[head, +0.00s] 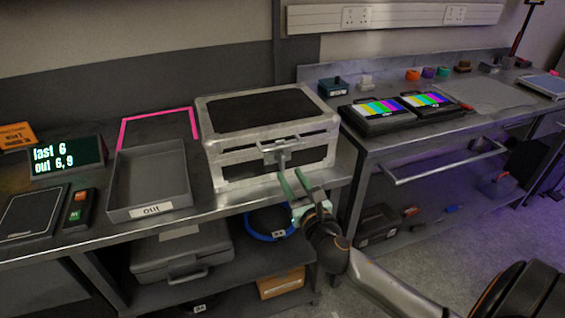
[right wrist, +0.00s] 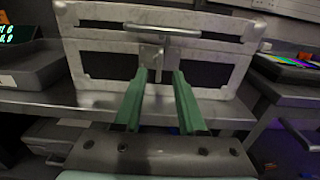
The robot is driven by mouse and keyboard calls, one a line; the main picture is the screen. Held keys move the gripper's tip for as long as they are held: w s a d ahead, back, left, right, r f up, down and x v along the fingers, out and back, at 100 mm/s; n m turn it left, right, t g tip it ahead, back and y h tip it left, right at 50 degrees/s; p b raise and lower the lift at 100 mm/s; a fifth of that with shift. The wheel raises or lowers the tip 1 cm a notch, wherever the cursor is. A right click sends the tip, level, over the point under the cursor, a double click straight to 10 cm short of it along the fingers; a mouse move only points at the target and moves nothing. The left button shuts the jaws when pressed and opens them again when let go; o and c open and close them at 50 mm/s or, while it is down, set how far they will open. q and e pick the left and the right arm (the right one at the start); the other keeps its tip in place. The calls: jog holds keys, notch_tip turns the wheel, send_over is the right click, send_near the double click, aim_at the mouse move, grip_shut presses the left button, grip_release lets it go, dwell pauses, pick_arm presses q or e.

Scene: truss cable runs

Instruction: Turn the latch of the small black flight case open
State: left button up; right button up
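The small black flight case (head: 222,149) with silver edging stands closed on the bench. It also fills the top of the right wrist view (right wrist: 108,65). Its latch (head: 282,155) is on the front face below a bar handle, and in the right wrist view the latch (right wrist: 151,55) lies just beyond my fingertips. My right gripper (head: 291,177) has two green fingers, parted with a gap between them and nothing held. In the right wrist view the gripper (right wrist: 158,76) points at the latch; I cannot tell whether it touches. My left gripper is not in view.
A grey tray marked OUT (head: 150,212) sits left of the case, near a pink-taped outline (head: 160,112) and a lit display (head: 66,157). Colour-bar monitors (head: 396,110) stand on the right bench. A grey case (head: 180,255) and blue cable (head: 268,237) are on the lower shelf.

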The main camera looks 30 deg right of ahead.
aim_at(283, 166)
jog(key=x, duration=0.6)
jog(key=shift+w, duration=0.25)
jog(key=shift+c, duration=0.2)
jog(key=c, duration=0.6)
jog(key=shift+a, duration=0.15)
